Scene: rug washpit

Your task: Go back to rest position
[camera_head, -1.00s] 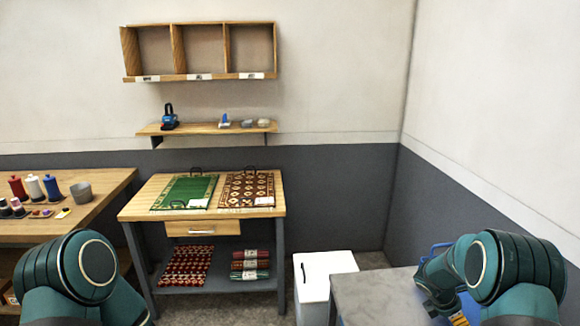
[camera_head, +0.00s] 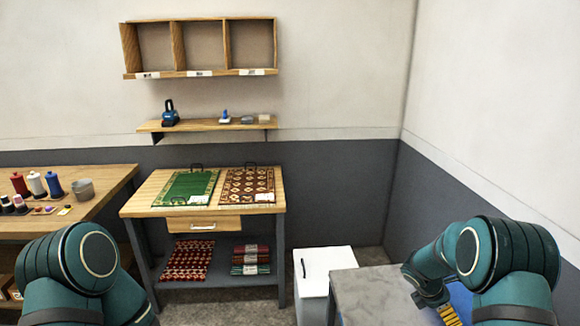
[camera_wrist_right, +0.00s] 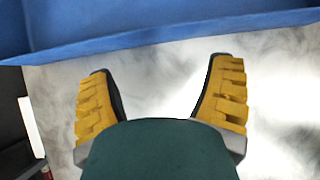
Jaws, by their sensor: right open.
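My right gripper (camera_wrist_right: 160,95) is open and empty in the right wrist view, with its two yellow-padded fingers spread over a pale grey surface. In the head view my right arm comes in at the lower right, and the yellow of its gripper (camera_head: 450,316) shows at the bottom edge by the grey table (camera_head: 375,288). A blue thing (camera_wrist_right: 160,30) lies across the top of the right wrist view, beyond the fingertips. My left arm shows at the lower left, but its gripper is out of view.
A wooden bench (camera_head: 150,205) holds a green rug (camera_head: 187,187) and a brown patterned rug (camera_head: 247,185). A white bin (camera_head: 323,257) stands left of the grey table. A wooden table (camera_head: 105,180) with spools is at left. Wall shelves (camera_head: 200,75) hang above.

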